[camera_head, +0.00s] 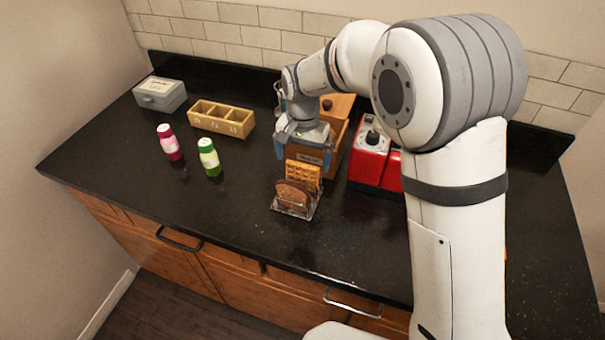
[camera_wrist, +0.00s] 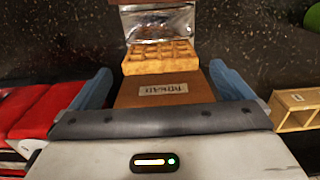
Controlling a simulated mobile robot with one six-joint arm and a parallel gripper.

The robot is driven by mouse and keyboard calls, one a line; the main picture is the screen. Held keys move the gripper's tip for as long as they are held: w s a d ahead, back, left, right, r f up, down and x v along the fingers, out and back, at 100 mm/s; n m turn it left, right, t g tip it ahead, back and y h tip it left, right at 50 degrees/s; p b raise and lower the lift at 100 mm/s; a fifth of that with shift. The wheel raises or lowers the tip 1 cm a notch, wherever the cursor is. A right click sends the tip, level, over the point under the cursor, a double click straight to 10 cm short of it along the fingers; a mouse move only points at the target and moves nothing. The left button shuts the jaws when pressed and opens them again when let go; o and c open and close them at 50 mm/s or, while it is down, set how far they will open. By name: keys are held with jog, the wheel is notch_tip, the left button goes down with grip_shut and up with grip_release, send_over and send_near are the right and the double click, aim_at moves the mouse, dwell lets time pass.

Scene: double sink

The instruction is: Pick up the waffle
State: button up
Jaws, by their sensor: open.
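The golden waffle (camera_head: 304,172) stands upright in a small clear rack (camera_head: 311,212) on the black counter. A brown bread slice (camera_head: 293,196) stands in front of it in the same rack. In the wrist view the waffle (camera_wrist: 160,57) shows its gridded top edge ahead of my gripper, beside the shiny rack (camera_wrist: 160,22). My gripper (camera_head: 305,152) is above and just behind the waffle, pointing down. Its blue fingers (camera_wrist: 160,88) are spread wide with nothing held between them. The waffle's lower part is hidden in the wrist view.
A brown wooden box (camera_head: 336,122) with a label (camera_wrist: 163,89) stands close behind and under my gripper. A red toaster (camera_head: 369,158) is to its right. A wooden divided tray (camera_head: 222,119), pink bottle (camera_head: 169,142), green bottle (camera_head: 209,157) and grey box (camera_head: 160,94) stand left. The front counter is clear.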

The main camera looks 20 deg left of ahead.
aim_at(302, 165)
jog(key=shift+f+p, duration=0.35)
jog(key=shift+f, duration=1.5)
jog(key=c, duration=0.7)
